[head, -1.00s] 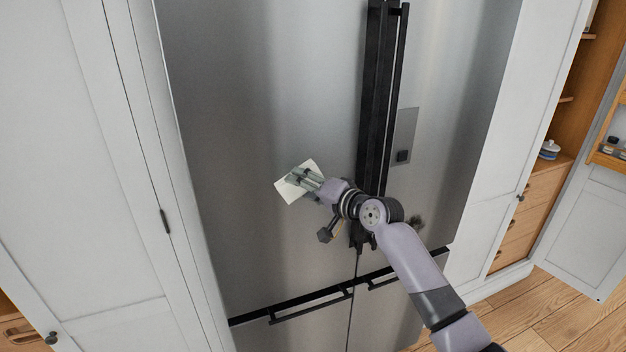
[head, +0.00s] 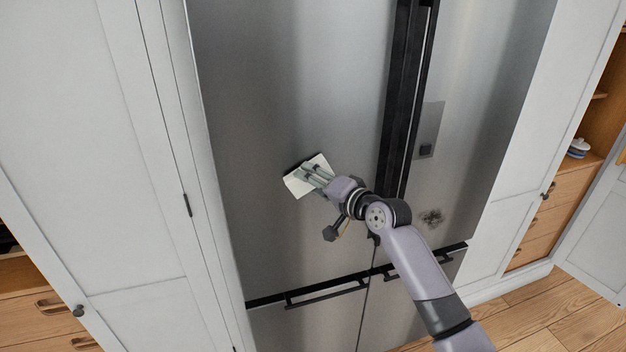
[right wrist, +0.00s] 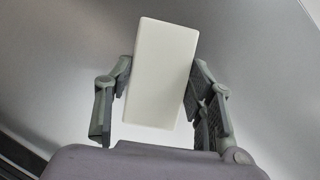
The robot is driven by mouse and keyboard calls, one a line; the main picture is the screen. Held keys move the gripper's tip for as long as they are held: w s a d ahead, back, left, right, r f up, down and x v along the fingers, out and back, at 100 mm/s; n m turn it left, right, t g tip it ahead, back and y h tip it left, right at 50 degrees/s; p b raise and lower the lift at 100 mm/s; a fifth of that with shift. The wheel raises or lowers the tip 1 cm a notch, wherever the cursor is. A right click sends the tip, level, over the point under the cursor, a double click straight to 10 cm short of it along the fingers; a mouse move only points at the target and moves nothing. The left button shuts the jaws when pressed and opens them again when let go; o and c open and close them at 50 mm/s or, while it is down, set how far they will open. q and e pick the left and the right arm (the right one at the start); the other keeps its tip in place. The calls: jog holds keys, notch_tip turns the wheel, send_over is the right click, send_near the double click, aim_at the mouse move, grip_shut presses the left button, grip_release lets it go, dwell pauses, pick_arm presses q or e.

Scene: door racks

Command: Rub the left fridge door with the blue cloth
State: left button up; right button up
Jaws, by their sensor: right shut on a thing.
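The left fridge door (head: 260,90) is brushed steel and shut. My right gripper (head: 312,174) is in front of its lower middle part, shut on a pale, whitish flat piece (head: 298,185). No blue cloth shows; this piece is the only cloth-like thing. In the right wrist view the piece (right wrist: 160,75) is a white block-shaped slab between the two fingers, with the steel surface behind. The piece is close to the door; I cannot tell whether it touches. A dark edge shows at its upper left, a shadow or a mark. My left gripper is out of view.
The right fridge door (head: 465,110) has a dark smudge (head: 431,217) and a small panel (head: 427,130). Black vertical handles (head: 400,100) stand out between the doors. A lower drawer handle (head: 325,293) projects below. White cabinets (head: 80,130) flank the fridge.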

jog(key=shift+s+d, duration=0.3)
jog(key=shift+s, duration=0.5)
jog(key=shift+s+d, duration=0.25)
jog(key=shift+s, duration=0.5)
jog(key=shift+s+d, duration=0.3)
jog(key=shift+s, duration=0.5)
jog(key=shift+s+d, duration=0.25)
jog(key=shift+s, duration=0.5)
jog(key=shift+s+d, duration=0.25)
jog(key=shift+s, duration=0.45)
